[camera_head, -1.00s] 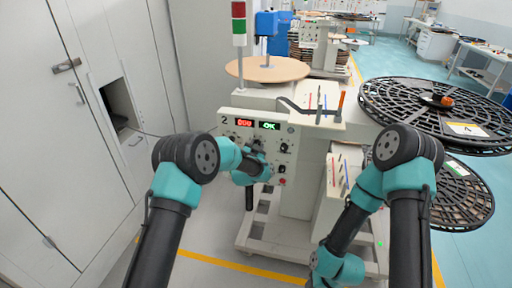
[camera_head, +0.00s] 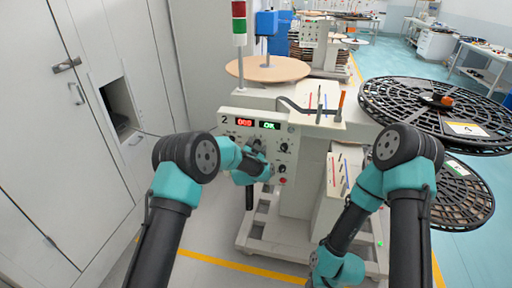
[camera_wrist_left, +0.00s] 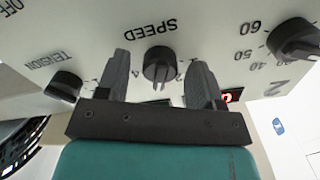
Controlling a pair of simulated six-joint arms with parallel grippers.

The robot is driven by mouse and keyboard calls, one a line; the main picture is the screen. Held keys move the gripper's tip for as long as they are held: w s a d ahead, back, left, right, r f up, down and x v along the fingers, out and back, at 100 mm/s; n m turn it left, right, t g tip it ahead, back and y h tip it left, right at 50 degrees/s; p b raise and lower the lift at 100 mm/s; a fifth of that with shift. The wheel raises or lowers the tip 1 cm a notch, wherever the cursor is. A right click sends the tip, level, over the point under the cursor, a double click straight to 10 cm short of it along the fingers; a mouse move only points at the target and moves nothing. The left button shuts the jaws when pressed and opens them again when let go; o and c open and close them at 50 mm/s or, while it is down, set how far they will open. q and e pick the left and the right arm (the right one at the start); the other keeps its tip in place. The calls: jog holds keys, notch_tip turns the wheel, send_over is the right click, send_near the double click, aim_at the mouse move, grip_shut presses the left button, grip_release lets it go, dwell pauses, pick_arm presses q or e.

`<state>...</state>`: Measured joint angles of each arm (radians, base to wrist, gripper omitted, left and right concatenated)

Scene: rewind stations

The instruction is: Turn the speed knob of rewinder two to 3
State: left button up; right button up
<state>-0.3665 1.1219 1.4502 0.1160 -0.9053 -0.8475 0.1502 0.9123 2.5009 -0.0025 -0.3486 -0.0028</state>
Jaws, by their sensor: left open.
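Rewinder two (camera_head: 230,132) stands in the middle of the head view, its panel marked 2 with a red display and a green OK display. In the left wrist view the black speed knob (camera_wrist_left: 158,66) sits under the upside-down word SPEED. My left gripper (camera_wrist_left: 160,82) is open, with one finger on each side of the speed knob and a gap on both sides. In the head view my left gripper (camera_head: 258,150) is at the panel and hides part of it, including the speed knob. The knob's exact setting is unclear. My right gripper is not visible.
The tension knob (camera_wrist_left: 64,86) and another black knob (camera_wrist_left: 294,40) flank the speed knob in the left wrist view. A black reel (camera_head: 440,112) lies right of the machine. Grey cabinets (camera_head: 70,130) stand on the left.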

pick_arm(q)
jog(key=shift+s, duration=0.15)
jog(key=v, duration=1.7)
jog(key=s+a+f+n+g+y, duration=0.1)
jog(key=s+a+f+n+g, duration=0.25)
jog(key=s+a+f, duration=0.45)
jog(key=s+a+f+n+g+y, duration=0.15)
jog(key=s+a+f+g, duration=0.35)
jog(key=f, duration=0.5)
jog(key=s+a+f+n+g, duration=0.2)
jog(key=s+a+f+g, duration=0.1)
jog(key=s, duration=0.6)
jog(key=s+a+f+n+g+h, duration=0.1)
jog(key=s+a+f+n+g, duration=0.2)
jog(key=s, duration=0.6)
jog(key=a+f+g, duration=0.1)
jog(key=a+g, duration=0.1)
jog(key=a, duration=0.1)
jog(key=shift+s+a+f, duration=0.2)
jog(key=shift+s, duration=0.2)
